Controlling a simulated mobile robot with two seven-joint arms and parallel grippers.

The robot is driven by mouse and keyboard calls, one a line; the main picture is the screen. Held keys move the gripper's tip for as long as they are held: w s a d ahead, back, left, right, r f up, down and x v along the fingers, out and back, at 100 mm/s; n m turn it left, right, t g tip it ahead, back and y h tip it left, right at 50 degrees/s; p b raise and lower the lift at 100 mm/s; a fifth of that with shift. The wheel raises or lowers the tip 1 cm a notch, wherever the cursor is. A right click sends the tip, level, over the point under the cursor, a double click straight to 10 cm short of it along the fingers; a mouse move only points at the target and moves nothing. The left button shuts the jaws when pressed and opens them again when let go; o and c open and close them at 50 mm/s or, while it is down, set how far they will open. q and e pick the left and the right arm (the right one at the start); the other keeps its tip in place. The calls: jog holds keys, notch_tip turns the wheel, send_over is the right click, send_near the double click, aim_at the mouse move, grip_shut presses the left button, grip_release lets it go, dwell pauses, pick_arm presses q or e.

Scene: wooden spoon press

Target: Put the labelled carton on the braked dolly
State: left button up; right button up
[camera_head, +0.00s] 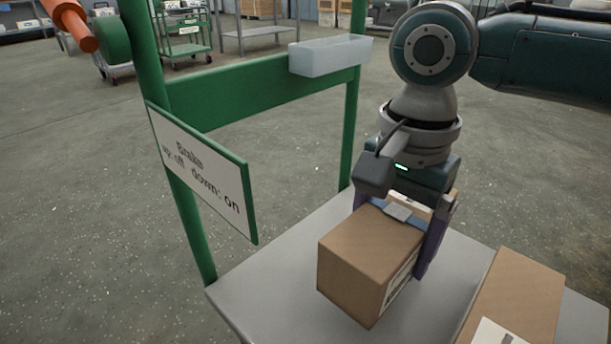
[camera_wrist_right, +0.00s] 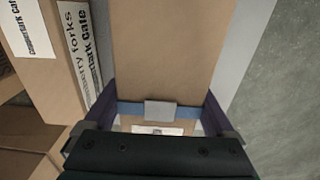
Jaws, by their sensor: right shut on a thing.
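My right gripper (camera_head: 405,225) is shut on a brown carton (camera_head: 365,262), with a finger on either side. The carton is upright, at the grey deck (camera_head: 262,275) of a green-framed dolly; whether its base touches the deck is unclear. A white label shows on its right-hand side, too oblique to read. In the right wrist view the carton (camera_wrist_right: 172,50) fills the space between the fingers. A sign (camera_head: 203,170) on the green frame reads "Brake up: off down: on". An orange lever (camera_head: 72,22) shows partly at the top left, beside a green disc. My left gripper is out of view.
Another labelled carton (camera_head: 515,300) stands to the right of the held one. The right wrist view shows a carton (camera_wrist_right: 50,60) labelled with "forks" close on the left. A pale tray (camera_head: 330,55) sits on the frame's crossbar. The deck's left part is clear.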

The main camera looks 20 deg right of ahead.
notch_tip(320, 180, down, 4)
jog(key=b, duration=0.3)
jog(key=shift+f, duration=0.25)
jog(key=shift+r, duration=0.15)
jog(key=o, duration=1.6)
jog(key=shift+f, duration=0.2)
jog(key=shift+r, duration=0.1)
